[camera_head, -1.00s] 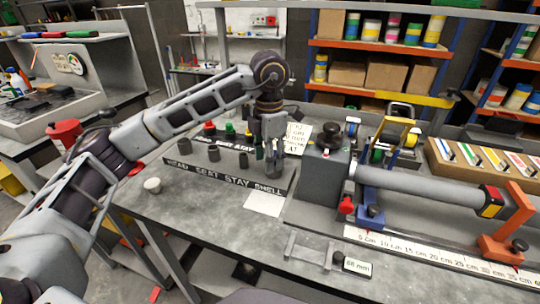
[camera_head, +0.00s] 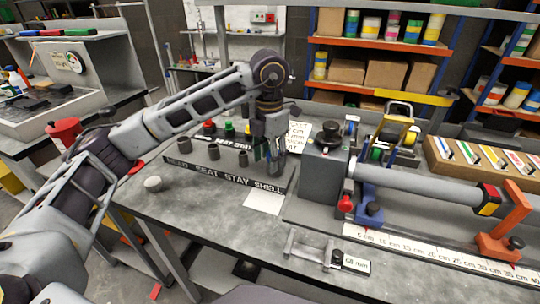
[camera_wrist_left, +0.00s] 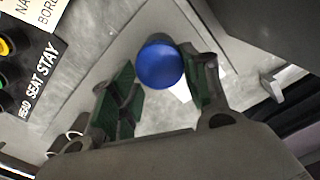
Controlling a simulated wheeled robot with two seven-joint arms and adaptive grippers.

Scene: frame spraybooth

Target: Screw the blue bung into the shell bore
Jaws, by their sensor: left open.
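My left gripper (camera_head: 270,153) points down over the right end of the rack (camera_head: 225,178), at the word SHELL. In the left wrist view its green-padded fingers are open, one on each side of the round blue bung (camera_wrist_left: 160,64). The bung's top lies between the fingertips, close to the right finger; I cannot tell whether it touches. In the head view the fingers hide the bung. The shell bore is hidden below it, so I cannot tell how deep the bung sits. My right gripper is not in view.
Dark sleeves (camera_head: 213,156) stand along the rack to the left, with red (camera_head: 209,126) and green (camera_head: 229,128) bungs behind. A grey fixture block (camera_head: 325,177) with a long tube (camera_head: 420,187) stands close to the right. A white sheet (camera_head: 264,202) lies in front.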

